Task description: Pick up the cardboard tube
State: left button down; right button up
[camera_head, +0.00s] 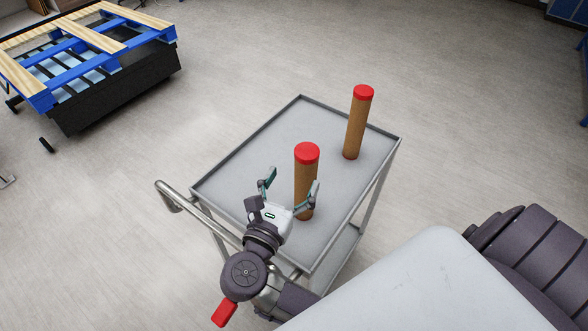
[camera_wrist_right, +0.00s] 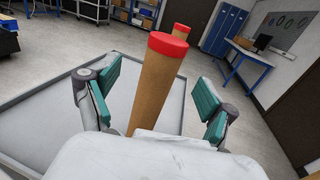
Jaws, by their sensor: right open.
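Two brown cardboard tubes with red caps stand upright on a grey cart (camera_head: 240,165). In the right wrist view the nearer tube (camera_wrist_right: 155,85) rises between the open fingers, with gaps on both sides. The farther tube's red cap (camera_wrist_right: 182,30) shows behind it. My left gripper is not in view.
The cart has a raised rim and a metal push handle (camera_head: 175,198) at its left end. A blue and wooden pallet on a black base (camera_head: 110,75) stands at the far left. The grey floor around the cart is clear. A blue workbench (camera_wrist_right: 250,58) and blue lockers (camera_wrist_right: 225,30) stand farther back.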

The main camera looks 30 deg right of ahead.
aim_at(303, 165)
jog(key=shift+w+d+r, duration=0.2)
jog(key=shift+d+r, duration=0.05)
jog(key=shift+d, duration=0.15)
jog(key=d+p, duration=0.1)
jog(key=w+d+p, duration=0.1)
jog(key=shift+d+r+p, duration=0.3)
jog(key=x, duration=0.1)
jog(key=p+x, duration=0.1)
jog(key=shift+w+d+f, duration=0.2)
jog(key=shift+w, duration=0.1)
jog(key=shift+w+d+f, duration=0.1)
jog(key=shift+w+d, duration=0.1)
jog(key=shift+d, duration=0.05)
jog(key=shift+f, duration=0.1)
jog(key=c, duration=1.1)
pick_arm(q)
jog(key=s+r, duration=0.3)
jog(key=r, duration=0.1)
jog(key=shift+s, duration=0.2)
pick_arm(e)
grip_shut()
